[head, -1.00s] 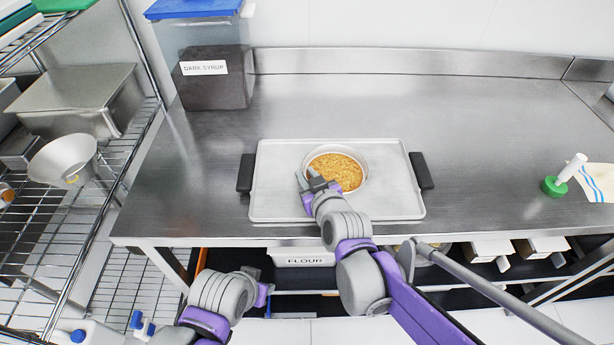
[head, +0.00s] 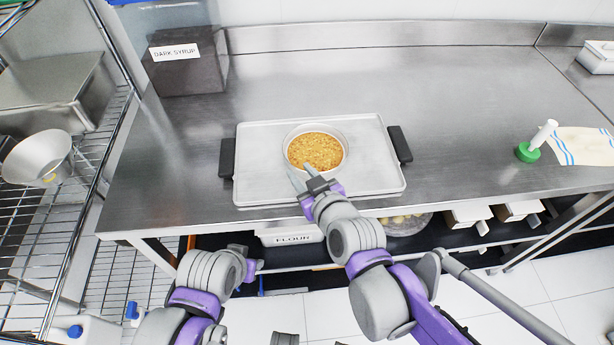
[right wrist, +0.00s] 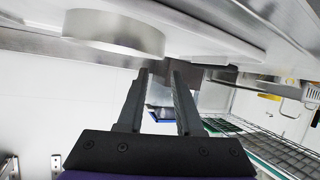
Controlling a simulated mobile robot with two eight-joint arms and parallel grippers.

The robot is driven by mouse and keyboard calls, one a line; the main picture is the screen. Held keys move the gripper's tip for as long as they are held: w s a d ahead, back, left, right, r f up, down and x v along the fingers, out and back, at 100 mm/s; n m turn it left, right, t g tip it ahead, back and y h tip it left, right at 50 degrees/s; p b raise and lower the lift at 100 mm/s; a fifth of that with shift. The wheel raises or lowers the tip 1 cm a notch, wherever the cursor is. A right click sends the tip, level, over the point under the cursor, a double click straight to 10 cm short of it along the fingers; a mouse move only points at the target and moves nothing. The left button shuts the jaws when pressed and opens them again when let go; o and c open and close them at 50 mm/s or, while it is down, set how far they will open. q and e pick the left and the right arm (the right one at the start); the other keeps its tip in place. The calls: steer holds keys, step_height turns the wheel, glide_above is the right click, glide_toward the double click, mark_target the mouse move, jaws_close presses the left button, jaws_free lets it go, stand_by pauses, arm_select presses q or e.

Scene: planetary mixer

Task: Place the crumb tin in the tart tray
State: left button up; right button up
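The crumb tin (head: 315,151), a round pale metal tin full of golden crumbs, sits upright on the flat metal tart tray (head: 378,160), a little left of its middle. The tray lies on the steel counter and has a dark handle at each end. My right gripper (head: 303,176) is over the tray's front part, just in front of the tin. In the right wrist view its two fingers (right wrist: 158,98) are apart with nothing between them, and the tin's side wall (right wrist: 115,32) shows beyond them at upper left. My left gripper (head: 248,262) is low in front of the counter, its fingers mostly hidden.
A dark syrup bin (head: 185,62) stands at the back left. A green-based brush (head: 528,150) and a striped towel (head: 582,146) lie at the right. A wire rack (head: 95,160) with a metal bowl (head: 38,158) stands at the left.

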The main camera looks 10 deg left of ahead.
steer(key=shift+v, duration=1.5)
